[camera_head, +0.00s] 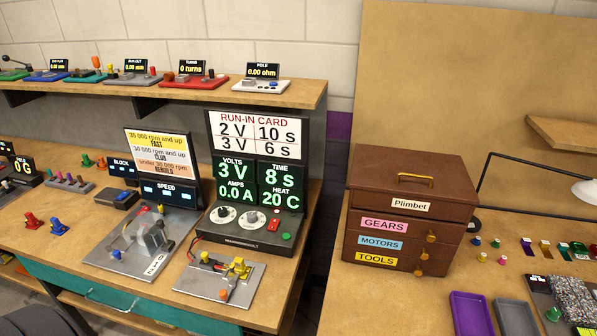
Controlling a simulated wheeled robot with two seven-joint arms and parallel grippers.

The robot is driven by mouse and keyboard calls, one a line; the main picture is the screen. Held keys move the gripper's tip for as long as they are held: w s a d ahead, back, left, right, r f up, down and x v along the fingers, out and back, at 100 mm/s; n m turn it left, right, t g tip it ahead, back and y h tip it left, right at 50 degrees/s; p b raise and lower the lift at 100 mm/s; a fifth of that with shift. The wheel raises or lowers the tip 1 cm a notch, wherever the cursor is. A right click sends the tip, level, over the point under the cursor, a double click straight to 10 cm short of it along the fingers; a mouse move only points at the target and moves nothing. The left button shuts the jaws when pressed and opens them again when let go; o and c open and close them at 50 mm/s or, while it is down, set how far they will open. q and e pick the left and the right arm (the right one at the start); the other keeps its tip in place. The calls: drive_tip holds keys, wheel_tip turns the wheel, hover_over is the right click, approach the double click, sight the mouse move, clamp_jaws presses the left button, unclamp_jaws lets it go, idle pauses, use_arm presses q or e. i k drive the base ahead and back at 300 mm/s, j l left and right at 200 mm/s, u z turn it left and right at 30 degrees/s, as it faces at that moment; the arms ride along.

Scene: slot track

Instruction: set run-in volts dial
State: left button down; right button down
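The run-in station (240,238) is a dark box on the left bench with a white run-in card (258,133) reading 2 V 10 s and 3 V 6 s. Its green displays read volts 3 V (233,171), time 8 s, amps 0.0 A and heat 20 C. Two dials with white scales sit on its sloped top. The left dial (223,213) is under the volts side and the right dial (249,217) is beside it. Their labels and exact pointer angles are too small to read. Neither of my grippers is in view.
A red button (273,224) and green button (287,236) sit right of the dials. A metal plate with yellow clamps (210,285) lies in front. The speed station (150,240) stands left. A brown drawer box (405,215) is on the right bench, across a gap.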

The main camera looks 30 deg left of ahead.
sight(222, 211)
drive_tip(key=u, duration=1.4)
